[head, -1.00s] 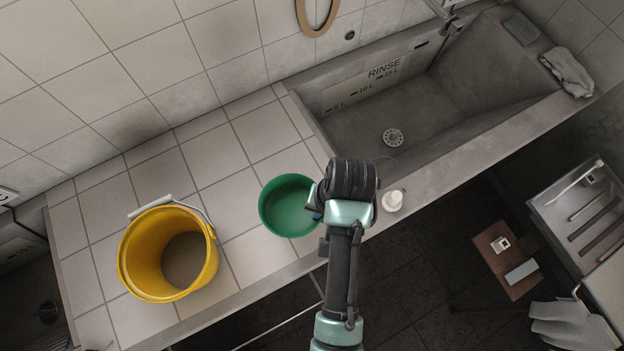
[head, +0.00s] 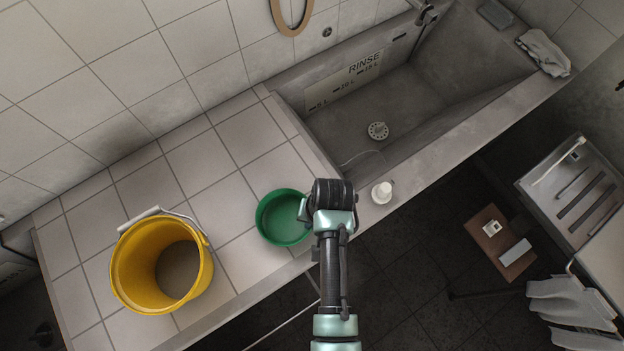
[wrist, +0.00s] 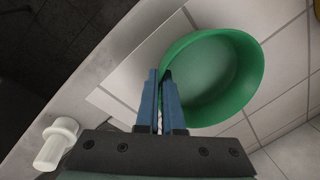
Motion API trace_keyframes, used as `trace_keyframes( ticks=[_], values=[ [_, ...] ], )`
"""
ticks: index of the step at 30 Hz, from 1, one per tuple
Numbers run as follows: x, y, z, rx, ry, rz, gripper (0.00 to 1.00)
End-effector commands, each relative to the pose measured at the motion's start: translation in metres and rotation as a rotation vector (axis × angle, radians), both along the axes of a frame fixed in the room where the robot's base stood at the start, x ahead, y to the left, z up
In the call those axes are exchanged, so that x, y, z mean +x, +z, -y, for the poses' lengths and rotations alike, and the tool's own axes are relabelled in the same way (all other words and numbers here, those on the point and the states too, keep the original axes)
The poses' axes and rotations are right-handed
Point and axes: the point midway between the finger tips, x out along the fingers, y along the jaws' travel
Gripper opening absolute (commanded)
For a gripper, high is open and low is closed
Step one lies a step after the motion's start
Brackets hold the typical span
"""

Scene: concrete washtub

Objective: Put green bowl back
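The round green bowl (head: 277,219) is on or just above the tiled counter (head: 185,165), near its front edge. I cannot tell whether its base touches the tiles. My gripper (wrist: 160,78) is at the bowl's near side. In the wrist view its two blue fingers are close together, one inside and one outside the wall of the bowl (wrist: 245,75), with the rim between them. The bowl looks empty.
A yellow bucket (head: 131,272) stands left of the bowl. A white bottle (head: 382,192) is to the right, on the ledge before the concrete sink (head: 430,95); it also shows in the wrist view (wrist: 58,140). A grey cloth (head: 545,52) lies at the sink's far right.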

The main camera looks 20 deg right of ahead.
Motion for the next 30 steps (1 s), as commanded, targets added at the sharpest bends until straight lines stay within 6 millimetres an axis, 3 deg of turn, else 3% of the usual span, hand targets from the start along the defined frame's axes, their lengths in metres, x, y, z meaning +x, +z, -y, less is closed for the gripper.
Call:
trace_keyframes(
  ticks=[1,5,17,20,30],
  values=[
    [0.000,-0.001,0.000,0.000,0.000,0.000,0.10],
    [0.000,0.000,0.000,0.000,0.000,0.000,0.33],
    [0.000,0.007,0.001,-0.001,0.000,0.002,0.34],
    [0.000,0.019,0.002,0.000,0.000,0.003,0.34],
    [-0.004,0.089,0.012,-0.001,-0.002,0.004,0.34]
  ],
)
